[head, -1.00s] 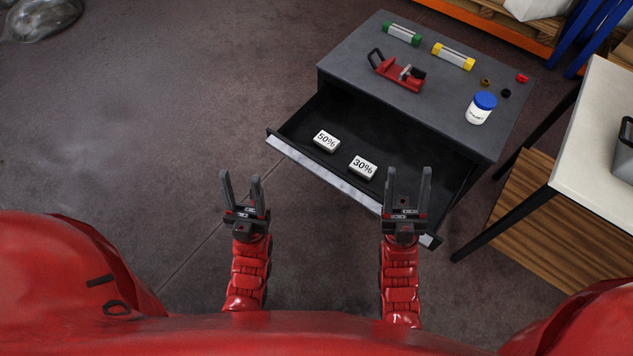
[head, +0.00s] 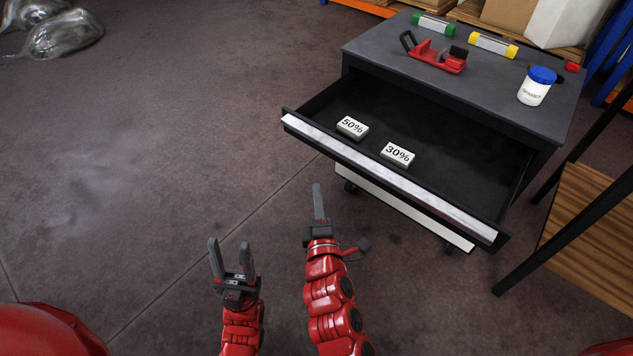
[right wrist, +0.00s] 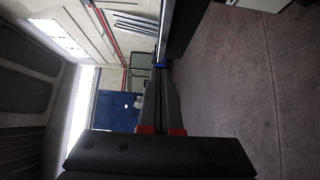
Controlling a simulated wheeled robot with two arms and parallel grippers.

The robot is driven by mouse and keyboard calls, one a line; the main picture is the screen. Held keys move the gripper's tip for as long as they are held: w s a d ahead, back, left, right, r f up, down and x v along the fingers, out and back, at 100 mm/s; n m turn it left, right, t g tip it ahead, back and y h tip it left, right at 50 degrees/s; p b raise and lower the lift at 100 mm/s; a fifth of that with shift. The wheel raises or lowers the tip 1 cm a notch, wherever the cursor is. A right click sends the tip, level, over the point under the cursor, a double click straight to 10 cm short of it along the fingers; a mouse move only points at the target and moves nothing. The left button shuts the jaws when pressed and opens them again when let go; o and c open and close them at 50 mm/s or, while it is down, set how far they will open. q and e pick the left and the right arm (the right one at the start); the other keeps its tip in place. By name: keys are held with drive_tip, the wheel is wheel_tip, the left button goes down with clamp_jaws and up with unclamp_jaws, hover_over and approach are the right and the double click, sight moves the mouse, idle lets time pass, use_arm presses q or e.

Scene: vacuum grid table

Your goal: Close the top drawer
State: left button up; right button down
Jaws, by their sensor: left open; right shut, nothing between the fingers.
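The top drawer (head: 460,160) of the dark grey cabinet (head: 385,50) is pulled far out. Its front panel has a pale metal strip (head: 400,184). Two white blocks lie inside, marked 50% (head: 352,127) and 30% (head: 397,154). My right gripper (head: 318,200) is shut and empty, in front of the drawer front and apart from it. It also shows shut in the right wrist view (right wrist: 160,90). My left gripper (head: 231,260) is open and empty, lower and further left, away from the cabinet. Nothing hides the drawer's front.
On the cabinet top stand a white jar with a blue lid (head: 537,86), a red tool (head: 437,55), a green-ended item (head: 433,25) and a yellow-ended item (head: 493,45). A table leg (head: 565,230) stands at the right.

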approach(323, 144)
drive_tip(key=w+a, duration=0.2)
drive_tip(key=a, duration=0.1)
drive_tip(key=w, duration=0.1)
drive_tip(key=w+d, duration=0.1)
drive_tip(key=w, duration=0.1)
drive_tip(key=shift+d+r, duration=0.1)
drive_tip(key=shift+d, duration=0.05)
drive_tip(key=shift+w+d, duration=0.35)
drive_tip(key=shift+w, duration=0.1)
